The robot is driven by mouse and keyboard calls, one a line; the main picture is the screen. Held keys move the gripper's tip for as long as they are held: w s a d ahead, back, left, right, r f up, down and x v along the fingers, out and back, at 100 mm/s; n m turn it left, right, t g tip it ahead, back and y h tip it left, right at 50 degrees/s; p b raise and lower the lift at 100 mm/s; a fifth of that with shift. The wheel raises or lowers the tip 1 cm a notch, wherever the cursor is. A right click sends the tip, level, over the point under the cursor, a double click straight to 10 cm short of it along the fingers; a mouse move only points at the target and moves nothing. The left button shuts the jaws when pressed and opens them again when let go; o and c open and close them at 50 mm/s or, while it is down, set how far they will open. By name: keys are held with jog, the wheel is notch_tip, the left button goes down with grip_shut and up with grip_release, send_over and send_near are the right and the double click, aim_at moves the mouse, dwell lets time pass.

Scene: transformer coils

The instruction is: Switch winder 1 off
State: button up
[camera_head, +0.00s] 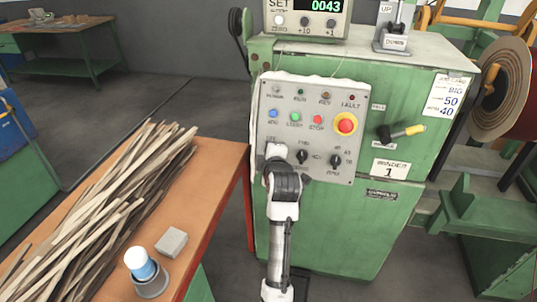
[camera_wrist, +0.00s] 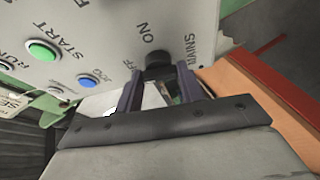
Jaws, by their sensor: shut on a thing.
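The winder 1 cabinet (camera_head: 340,215) is green, with a "WINDER 1" plate (camera_head: 390,169) at its right. A light grey control panel (camera_head: 312,130) is on its front. My gripper (camera_head: 277,152) is at the panel's lower left and covers the switch there in the head view. In the wrist view my gripper (camera_wrist: 160,75) is shut on a black rotary knob (camera_wrist: 158,62), one finger on each side. The labels ON, OFF and MAINS are printed around this mains knob. Which way its pointer faces is hard to tell.
Blue, green and red buttons and a red emergency stop (camera_head: 345,123) sit above the knob. Two more black knobs (camera_head: 336,160) are to the right. A wooden bench (camera_head: 195,200) with sticks and a blue-white can stands close on the left.

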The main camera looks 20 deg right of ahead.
jog(key=shift+n, duration=0.5)
jog(key=o, duration=1)
jog(key=shift+s, duration=0.1)
jog(key=b+v, duration=0.3)
jog(key=v, duration=1)
jog(key=shift+s+r, duration=0.2)
jog(key=shift+r, duration=0.25)
